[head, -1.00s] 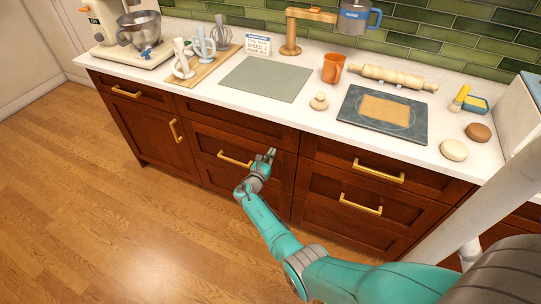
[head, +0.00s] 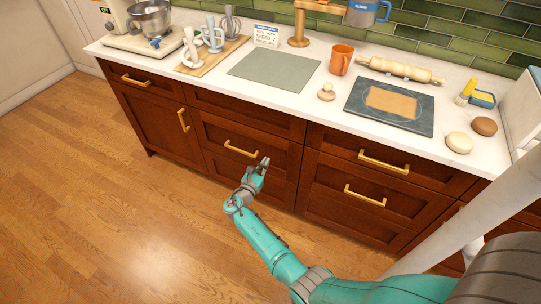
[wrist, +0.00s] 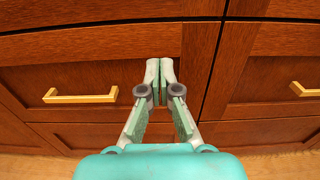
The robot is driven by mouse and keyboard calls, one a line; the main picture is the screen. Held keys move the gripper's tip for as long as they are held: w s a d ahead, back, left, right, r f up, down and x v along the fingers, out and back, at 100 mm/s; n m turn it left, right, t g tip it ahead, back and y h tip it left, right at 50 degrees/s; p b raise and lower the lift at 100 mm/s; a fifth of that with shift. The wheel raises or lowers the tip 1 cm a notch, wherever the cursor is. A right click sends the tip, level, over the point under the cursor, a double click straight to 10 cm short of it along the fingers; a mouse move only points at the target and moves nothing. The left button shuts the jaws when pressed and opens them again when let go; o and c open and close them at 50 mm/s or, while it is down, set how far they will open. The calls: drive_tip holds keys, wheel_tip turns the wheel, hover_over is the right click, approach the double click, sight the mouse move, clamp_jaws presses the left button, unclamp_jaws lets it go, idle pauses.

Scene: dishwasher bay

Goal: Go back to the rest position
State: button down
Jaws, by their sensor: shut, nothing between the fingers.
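My gripper (head: 262,166) is in front of the wooden drawer fronts (head: 225,129), below the counter edge. In the wrist view my gripper (wrist: 160,68) has its two fingertips together with nothing between them. A brass drawer handle (wrist: 80,95) lies to the left of the fingers in that view, apart from them. The same handle shows in the head view (head: 241,149), up and left of the fingertips. My teal arm reaches up from the lower right.
All drawers look closed. The wood floor (head: 120,220) at left is clear.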

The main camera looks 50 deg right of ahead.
drive_tip(key=shift+v, duration=1.1)
drive_tip(key=shift+f, duration=0.1)
drive_tip(key=s+a+f+m+t+y, duration=0.1)
drive_tip(key=s+a+f+m+y, duration=0.2)
drive_tip(key=s+f, duration=0.35)
drive_tip(key=s+a+f+t+y, duration=0.1)
drive_tip(key=s+a+f+y, duration=0.2)
drive_tip(key=s+a+f, duration=0.4)
drive_tip(key=s+a+m+t+y, duration=0.2)
drive_tip(key=s+a+m+y, duration=0.4)
drive_tip(key=s, duration=0.7)
drive_tip(key=s+a+r+m+t+y, duration=0.2)
drive_tip(key=s+a+r+m+y, duration=0.25)
drive_tip(key=s+a+r, duration=0.65)
drive_tip(key=s+r+m+t, duration=0.1)
drive_tip(key=s+r+m, duration=0.2)
drive_tip(key=r, duration=0.7)
drive_tip(key=s+r+m+t, duration=0.2)
drive_tip(key=s+r+m, duration=0.2)
drive_tip(key=r, duration=0.7)
drive_tip(key=shift+r+m+y, duration=0.3)
drive_tip(key=shift+m+y, duration=0.05)
drive_tip(key=shift+m, duration=0.2)
